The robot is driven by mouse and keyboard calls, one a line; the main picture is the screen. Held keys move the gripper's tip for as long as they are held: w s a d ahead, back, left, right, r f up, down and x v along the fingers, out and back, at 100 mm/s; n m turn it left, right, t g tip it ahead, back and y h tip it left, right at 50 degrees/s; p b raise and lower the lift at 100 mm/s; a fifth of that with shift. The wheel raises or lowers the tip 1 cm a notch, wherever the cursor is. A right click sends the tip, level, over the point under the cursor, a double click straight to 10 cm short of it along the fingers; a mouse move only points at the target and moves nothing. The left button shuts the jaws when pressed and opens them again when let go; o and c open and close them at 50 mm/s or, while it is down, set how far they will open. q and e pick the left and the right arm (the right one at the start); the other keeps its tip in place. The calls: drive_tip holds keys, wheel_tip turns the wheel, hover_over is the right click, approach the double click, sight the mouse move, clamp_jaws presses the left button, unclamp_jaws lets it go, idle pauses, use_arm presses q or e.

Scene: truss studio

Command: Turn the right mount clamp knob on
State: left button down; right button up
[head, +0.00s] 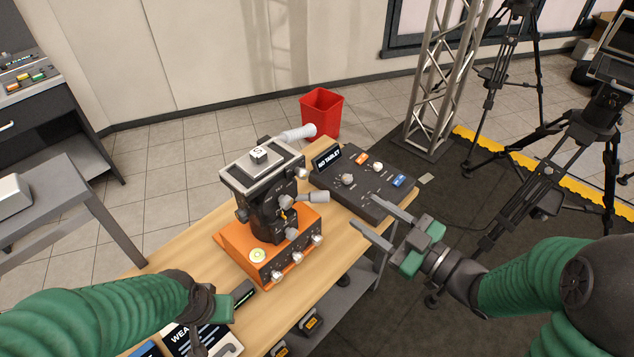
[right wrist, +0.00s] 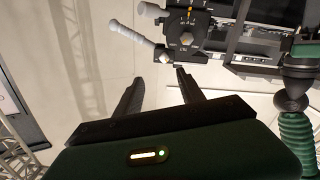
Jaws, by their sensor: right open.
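The black camera mount (head: 262,218) stands on an orange box (head: 238,255) on the wooden table. Its right side carries a grey lever handle (head: 315,197) and small grey knobs, one low (head: 292,233) and one near the top plate (head: 300,173). I cannot tell which is the clamp knob or how it is turned. My right gripper (head: 364,210) is open and empty, right of the mount and apart from it. In the right wrist view, its fingers (right wrist: 157,72) point toward the mount (right wrist: 187,24). My left gripper (head: 220,318) is low at the table's front, its fingers partly hidden.
A black control panel (head: 375,205) with knobs lies behind my right gripper. A pale handle (head: 299,133) juts from the mount's back. Signs (head: 197,341) lie near my left gripper. A red bin (head: 321,112), truss (head: 440,75) and tripods stand beyond the table.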

sight(306, 176)
drive_tip(key=x, duration=0.5)
drive_tip(key=s+a+p+x, duration=0.1)
drive_tip(key=x, duration=0.9)
drive_tip(key=shift+a+r, duration=0.1)
drive_tip(key=shift+a, duration=0.3)
drive_tip(key=shift+w+d, duration=0.1)
drive_tip(key=shift+w, duration=0.1)
drive_tip(key=shift+d, duration=0.8)
drive_tip(key=shift+c, duration=1)
drive_tip(key=shift+a, duration=0.7)
drive_tip(key=c, duration=0.7)
clamp_jaws()
use_arm(q)
drive_tip(key=shift+a+r, duration=0.3)
drive_tip(key=shift+r, duration=0.5)
drive_tip(key=shift+d, duration=0.1)
use_arm(e)
drive_tip(key=shift+d, duration=0.15)
